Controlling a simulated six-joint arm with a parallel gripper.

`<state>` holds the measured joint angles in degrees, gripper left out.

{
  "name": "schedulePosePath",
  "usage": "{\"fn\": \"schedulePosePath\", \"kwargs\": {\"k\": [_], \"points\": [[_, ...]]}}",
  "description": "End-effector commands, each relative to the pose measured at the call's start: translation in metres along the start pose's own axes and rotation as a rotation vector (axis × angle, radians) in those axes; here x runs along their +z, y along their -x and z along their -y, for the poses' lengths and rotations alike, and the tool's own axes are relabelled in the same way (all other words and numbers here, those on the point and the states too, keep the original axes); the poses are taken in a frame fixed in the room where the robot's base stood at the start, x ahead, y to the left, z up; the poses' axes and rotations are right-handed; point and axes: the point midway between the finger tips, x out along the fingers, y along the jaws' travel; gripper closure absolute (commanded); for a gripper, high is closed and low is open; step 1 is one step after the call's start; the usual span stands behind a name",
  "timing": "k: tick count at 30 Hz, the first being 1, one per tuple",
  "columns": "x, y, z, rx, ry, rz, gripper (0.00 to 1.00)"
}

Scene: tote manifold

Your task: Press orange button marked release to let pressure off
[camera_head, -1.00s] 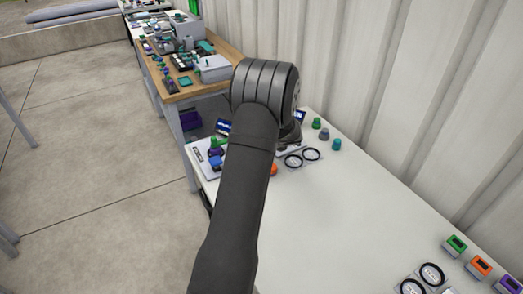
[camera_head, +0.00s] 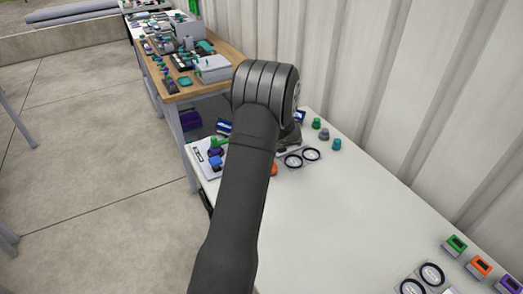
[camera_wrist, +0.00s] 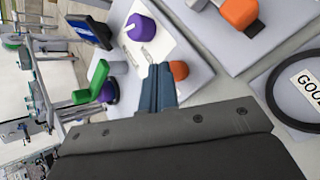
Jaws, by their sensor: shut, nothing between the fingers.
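In the wrist view an orange round button (camera_wrist: 179,71) stands on a pale panel. My gripper (camera_wrist: 160,72) is shut and empty, its blue-grey fingertips just left of this button in the picture. I cannot tell whether they touch it. No release label is readable. A second orange part (camera_wrist: 240,12), on a grey piece, is on the neighbouring panel at the upper right. In the head view a bit of orange (camera_head: 274,170) shows beside my arm; I cannot tell which part it is. My arm hides the gripper there.
A purple knob (camera_wrist: 140,27), a green lever (camera_wrist: 92,85) and a blue-screened display (camera_wrist: 90,31) are close by. A black-ringed gauge (camera_wrist: 305,85) is at the right. The white table (camera_head: 350,220) has bare room in its middle; a corrugated wall (camera_head: 420,110) runs behind it.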

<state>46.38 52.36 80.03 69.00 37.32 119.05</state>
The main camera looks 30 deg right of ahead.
Motion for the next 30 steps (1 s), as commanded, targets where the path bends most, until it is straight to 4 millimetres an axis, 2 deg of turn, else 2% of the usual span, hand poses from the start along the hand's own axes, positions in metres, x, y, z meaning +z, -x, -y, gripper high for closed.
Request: {"fn": "schedulePosePath", "kwargs": {"k": [30], "points": [[-0.0047,-0.0064,0.0047,0.0,0.001,0.0,1.0]]}}
